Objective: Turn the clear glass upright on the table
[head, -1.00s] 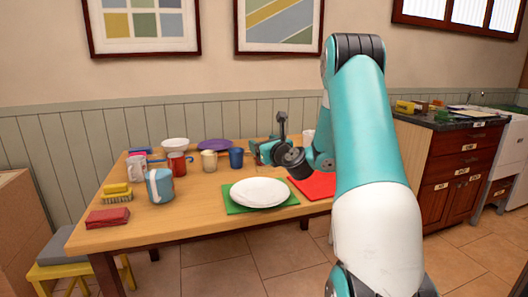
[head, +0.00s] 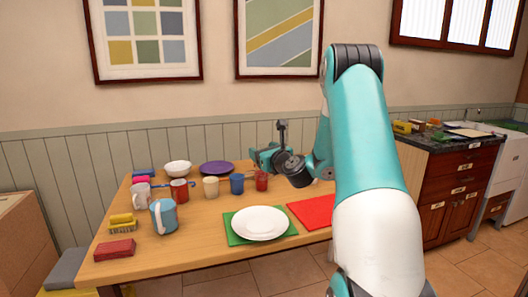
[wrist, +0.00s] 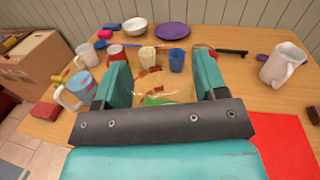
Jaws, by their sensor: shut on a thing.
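My gripper (wrist: 162,78) has its two teal fingers around a clear glass (wrist: 152,88), which shows faintly as see-through curved glints between them. The glass's rim and base are hard to make out, so I cannot tell its exact tilt. In the head view, my gripper (head: 268,160) is above the back right part of the wooden table (head: 190,235), and the glass cannot be made out there. The table surface below shows clear of the fingers.
A blue cup (head: 237,184), a beige cup (head: 211,187) and a red cup (head: 261,181) stand near my gripper. A white plate (head: 260,223) lies on a green mat (head: 232,238). A red mat (head: 312,212) is to the right. A white pitcher (wrist: 281,65) stands at the right.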

